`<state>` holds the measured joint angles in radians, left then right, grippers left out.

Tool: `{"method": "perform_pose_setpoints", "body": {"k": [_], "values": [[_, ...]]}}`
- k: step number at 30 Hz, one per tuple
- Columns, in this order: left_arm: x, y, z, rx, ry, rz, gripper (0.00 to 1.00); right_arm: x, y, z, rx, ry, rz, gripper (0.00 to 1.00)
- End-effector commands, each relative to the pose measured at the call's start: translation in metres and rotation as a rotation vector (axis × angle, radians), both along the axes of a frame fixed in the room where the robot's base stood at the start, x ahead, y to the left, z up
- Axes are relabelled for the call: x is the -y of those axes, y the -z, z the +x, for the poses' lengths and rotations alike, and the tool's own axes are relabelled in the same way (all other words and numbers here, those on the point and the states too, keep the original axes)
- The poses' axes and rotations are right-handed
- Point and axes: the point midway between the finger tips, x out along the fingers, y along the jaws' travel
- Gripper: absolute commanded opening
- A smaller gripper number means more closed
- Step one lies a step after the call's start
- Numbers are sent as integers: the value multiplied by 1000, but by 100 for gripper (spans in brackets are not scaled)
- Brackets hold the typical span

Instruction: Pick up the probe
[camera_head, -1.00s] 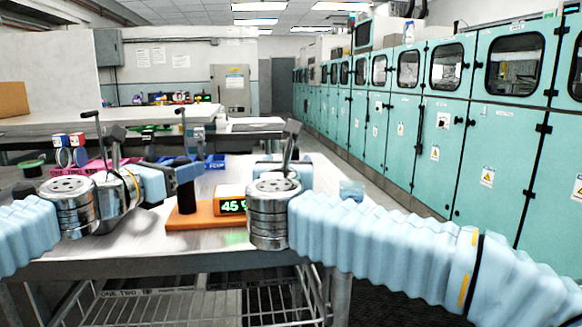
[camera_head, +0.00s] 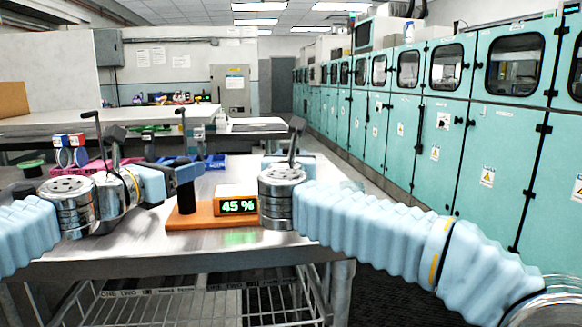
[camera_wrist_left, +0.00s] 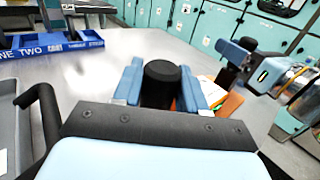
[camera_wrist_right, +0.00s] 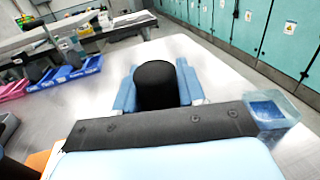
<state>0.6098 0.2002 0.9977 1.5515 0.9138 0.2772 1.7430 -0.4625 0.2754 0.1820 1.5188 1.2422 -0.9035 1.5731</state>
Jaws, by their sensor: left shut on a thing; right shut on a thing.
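My left gripper (camera_head: 184,172) is shut on a black cylinder (camera_head: 187,198) that stands at the left end of the orange base. The cylinder also shows between the blue fingers in the left wrist view (camera_wrist_left: 161,84). My right gripper (camera_wrist_right: 156,88) is shut on another black cylinder, which looks like the top of the probe (camera_wrist_right: 156,84). In the head view, my right wrist hides that part and its lower end. The orange base (camera_head: 205,221) carries a display (camera_head: 237,205) reading 45 %.
A clear beaker with blue liquid (camera_wrist_right: 268,108) stands right of my right gripper. Blue bins (camera_wrist_right: 75,72) and a pink tray (camera_head: 95,167) lie toward the back left. The metal table (camera_head: 140,238) is bare at its front. Teal cabinets (camera_head: 465,150) line the right.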

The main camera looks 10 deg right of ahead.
Motion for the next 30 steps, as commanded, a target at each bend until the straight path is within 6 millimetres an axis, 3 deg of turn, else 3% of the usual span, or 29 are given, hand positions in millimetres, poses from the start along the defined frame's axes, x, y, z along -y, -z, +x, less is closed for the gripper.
{"method": "perform_pose_setpoints", "body": {"k": [8,18,21,30], "values": [[0,0,0,0,0,0,0,0,-10,0,2,0,2,9],[0,0,0,1,0,-1,0,0,-80,0,3,0,3,9],[0,0,0,1,0,-1,0,-1,-91,0,1,0,2,9],[0,0,0,1,0,-1,0,0,-101,0,0,0,0,9]]}}
